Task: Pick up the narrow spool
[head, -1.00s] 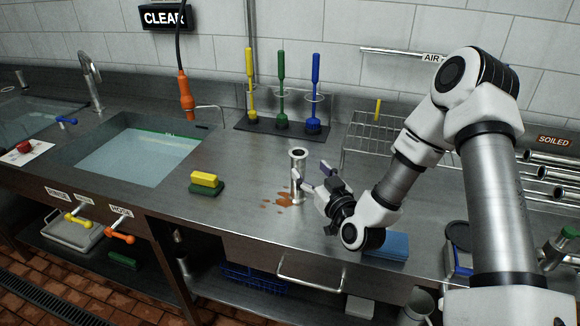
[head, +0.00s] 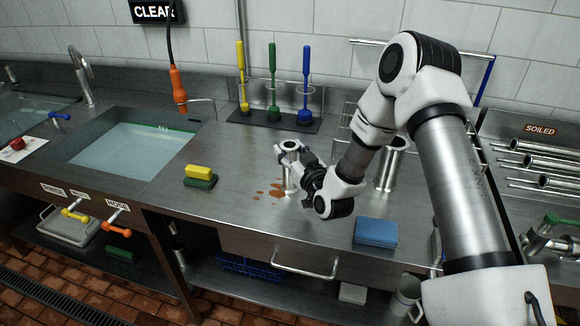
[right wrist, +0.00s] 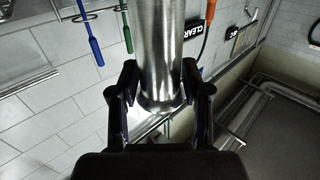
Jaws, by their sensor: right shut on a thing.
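The narrow spool (head: 289,181) is a slim steel tube with a flange at its top. It stands upright on the steel counter beside brown stains. My right gripper (head: 291,160) reaches it from the right and is shut around its body, below the top flange. In the right wrist view the spool (right wrist: 162,45) runs between the two dark fingers (right wrist: 160,85). I cannot see a gap under the spool's foot. My left gripper is not in view.
A wider steel spool (head: 393,165) stands behind my right arm. A yellow and green sponge (head: 199,177) lies left of the stains, with the basin beyond. A brush rack (head: 272,122) stands at the back. A blue sponge block (head: 376,232) lies at the front edge.

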